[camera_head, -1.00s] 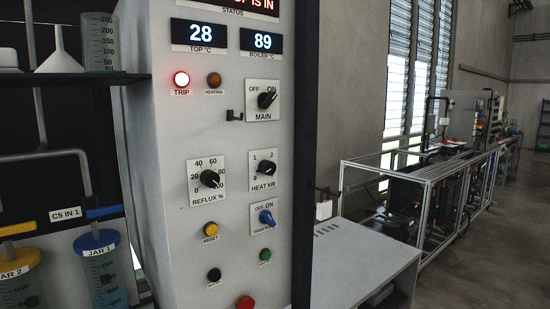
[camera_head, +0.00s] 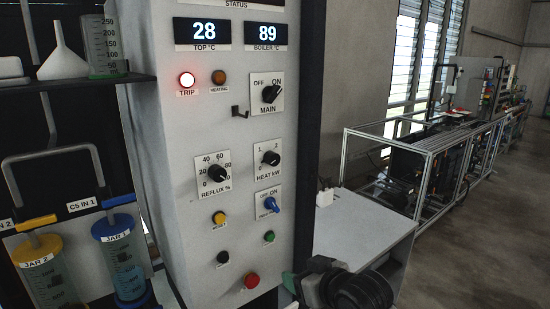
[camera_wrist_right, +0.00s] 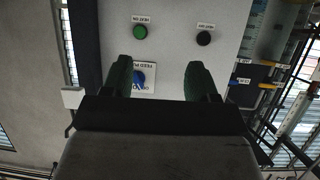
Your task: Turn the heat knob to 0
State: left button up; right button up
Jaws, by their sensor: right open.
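The heat knob (camera_head: 270,158) is a black knob on a white plate marked "HEAT kW", right of the reflux knob on the grey control panel (camera_head: 180,130). I cannot tell its exact setting. My right gripper (camera_head: 299,284) is low in the head view, below and right of the heat knob and apart from it. In the right wrist view, its two green fingers (camera_wrist_right: 159,76) stand wide apart with nothing held. The blue feed knob (camera_wrist_right: 140,79) shows between them; the heat knob does not show there. My left gripper is not in view.
The reflux knob (camera_head: 216,173), main knob (camera_head: 270,94) and red button (camera_head: 252,280) are nearby. The trip lamp (camera_head: 187,80) glows red. A small hook (camera_head: 240,112) sticks out beside the main knob. A grey bench (camera_head: 355,235) stands right; jars (camera_head: 119,262) stand left.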

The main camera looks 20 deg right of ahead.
aim_at(275, 161)
jog(key=w+d+r+t+y, duration=0.1)
jog(key=w+r+t, duration=0.15)
jog(key=r, duration=0.65)
jog(key=w+d+r+t+y, duration=0.15)
jog(key=w+r, duration=0.25)
jog(key=r, duration=0.6)
jog(key=shift+n, duration=0.3)
jog(key=p+x, duration=0.2)
jog(key=x, duration=0.2)
jog(key=p+x, duration=0.2)
jog(key=x, duration=0.3)
jog(key=shift+w+d+r, duration=0.15)
jog(key=shift+r, duration=0.1)
jog(key=shift+x, duration=0.85)
jog(key=shift+f, duration=0.2)
